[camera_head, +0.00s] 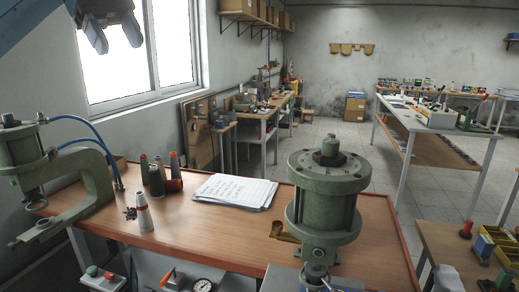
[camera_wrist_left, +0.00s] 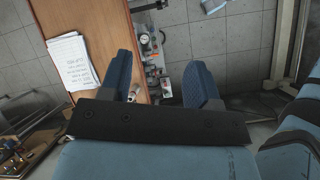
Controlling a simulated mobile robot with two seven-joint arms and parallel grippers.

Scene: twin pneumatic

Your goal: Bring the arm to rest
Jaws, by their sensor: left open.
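My left gripper (camera_head: 116,38) is raised high at the upper left of the head view, in front of the window and well above the bench. Its two blue fingers are apart with nothing between them. The left wrist view looks down past the open fingers (camera_wrist_left: 160,78) at the bench edge and floor. My right gripper is in neither view. A blue arm part of mine shows at the right of the wrist view.
The air around my left gripper looks clear.

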